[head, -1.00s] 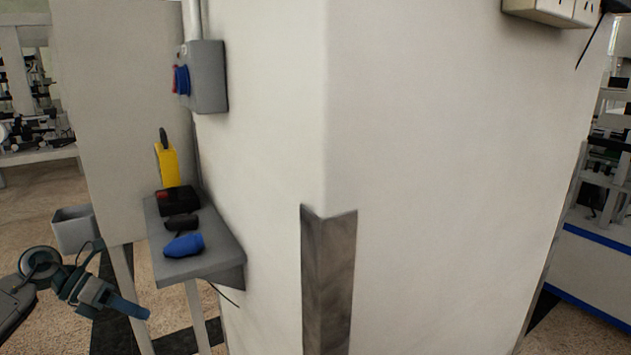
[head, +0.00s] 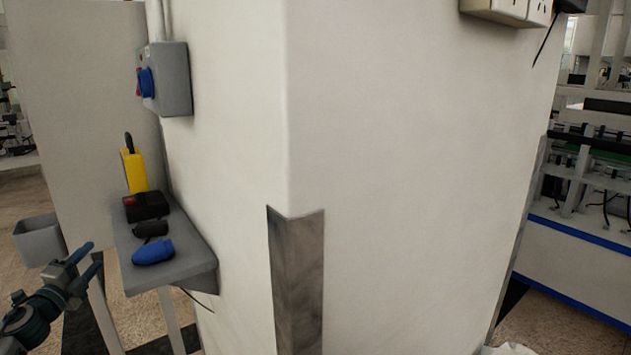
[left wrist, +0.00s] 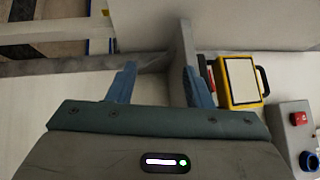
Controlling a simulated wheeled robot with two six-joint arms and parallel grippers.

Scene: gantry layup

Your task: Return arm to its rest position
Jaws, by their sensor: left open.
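My left gripper (head: 91,260) is at the lower left of the head view, left of the small grey shelf (head: 170,272), with its fingers pointing up and to the right. In the left wrist view its two blue fingers (left wrist: 160,80) are spread apart with nothing between them. My right gripper is in neither view.
The shelf holds a blue item (head: 153,251), a small dark item (head: 150,229), a black box (head: 146,206) and a yellow device (head: 134,170). A grey bin (head: 40,240) stands left of it. A wide pale pillar (head: 400,170) fills the middle. A grey switch box (head: 175,80) is mounted above.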

